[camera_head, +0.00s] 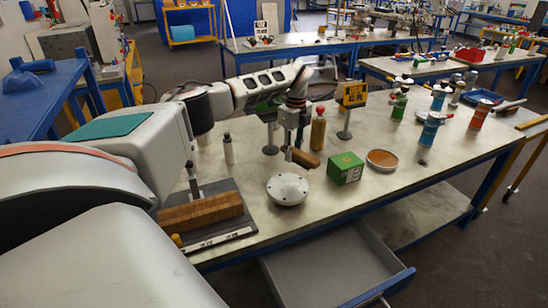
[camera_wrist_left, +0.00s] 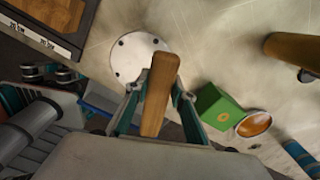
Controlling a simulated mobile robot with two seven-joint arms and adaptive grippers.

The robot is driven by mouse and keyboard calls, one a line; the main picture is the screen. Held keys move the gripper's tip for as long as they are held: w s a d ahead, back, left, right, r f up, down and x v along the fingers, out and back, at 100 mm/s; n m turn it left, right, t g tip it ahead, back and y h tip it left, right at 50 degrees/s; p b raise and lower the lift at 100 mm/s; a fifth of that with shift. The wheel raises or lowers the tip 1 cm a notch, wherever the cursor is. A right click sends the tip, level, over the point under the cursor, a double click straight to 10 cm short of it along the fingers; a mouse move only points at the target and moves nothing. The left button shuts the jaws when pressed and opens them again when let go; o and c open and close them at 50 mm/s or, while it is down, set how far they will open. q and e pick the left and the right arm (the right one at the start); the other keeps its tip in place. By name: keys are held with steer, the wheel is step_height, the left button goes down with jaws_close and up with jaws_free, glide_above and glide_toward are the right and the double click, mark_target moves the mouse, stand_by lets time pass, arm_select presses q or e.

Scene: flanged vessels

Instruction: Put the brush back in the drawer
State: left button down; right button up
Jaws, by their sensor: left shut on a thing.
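The brush shows as a brown wooden piece (camera_head: 304,158) held in my left gripper (camera_head: 294,148), above the workbench. In the left wrist view, its wooden handle (camera_wrist_left: 160,95) sits between the two fingers of the left gripper (camera_wrist_left: 156,98), which is shut on it. Any bristles are hidden. The drawer (camera_head: 325,262) under the front edge of the bench is pulled open, and the part of its grey floor in view looks empty. My right gripper is not in view.
A round white flange (camera_head: 287,189) lies on the bench below the brush. A wooden block (camera_head: 202,212) lies on a dark board to the left.

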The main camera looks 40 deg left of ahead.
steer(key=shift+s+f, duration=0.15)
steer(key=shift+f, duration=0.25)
